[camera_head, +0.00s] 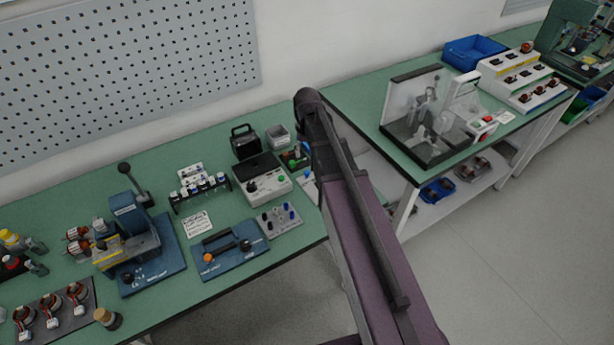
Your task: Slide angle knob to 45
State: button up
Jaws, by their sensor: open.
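I cannot tell for sure which part is the angle knob, and no scale reading is legible. A blue plate (233,268) lies at the front of the green bench, with a dark bar across it. An orange knob (208,257) sits at the bar's left end and a dark knob (245,245) at its right. A blue bench press (130,225) stands to the left, with a black ball-topped lever (125,169) and a small black knob (128,278) low at its front. My arm crosses the middle of the view; my gripper does not show.
My arm hides part of the bench's right end. A second bench (360,105) holds a clear-shielded fixture.

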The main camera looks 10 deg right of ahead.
aim_at(307, 172)
jog(key=shift+f+b, duration=4.8)
jog(key=shift+f, duration=0.35)
jog(key=shift+c, duration=0.2)
